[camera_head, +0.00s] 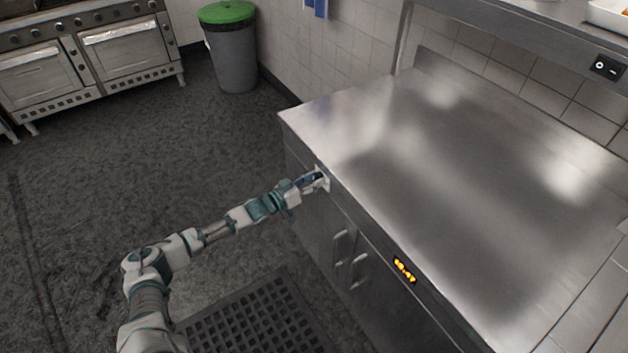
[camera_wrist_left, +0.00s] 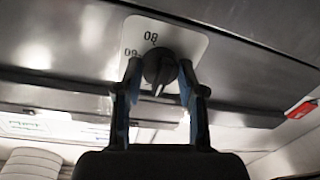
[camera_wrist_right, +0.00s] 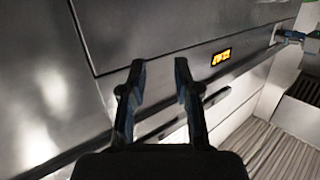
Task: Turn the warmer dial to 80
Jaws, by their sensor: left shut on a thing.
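The warmer dial (camera_wrist_left: 158,68) is a dark round knob on a white label plate (camera_wrist_left: 185,45) on the steel front, seen in the left wrist view. Small numbers are printed above and left of it, and they look upside down. A pale mark on the knob points down in that view. My left gripper (camera_wrist_left: 160,72) is shut on the dial, one finger on each side. In the head view my left gripper (camera_head: 318,182) is at the counter's front edge and hides the dial. My right gripper (camera_wrist_right: 160,68) is open and empty near the steel front.
An orange lit display (camera_head: 404,270) sits on the warmer front, below the bare steel counter top (camera_head: 440,150). Door handles (camera_head: 340,245) stick out below the left hand. A green-lidded bin (camera_head: 232,60) and ovens (camera_head: 85,50) stand behind. The floor at left is clear.

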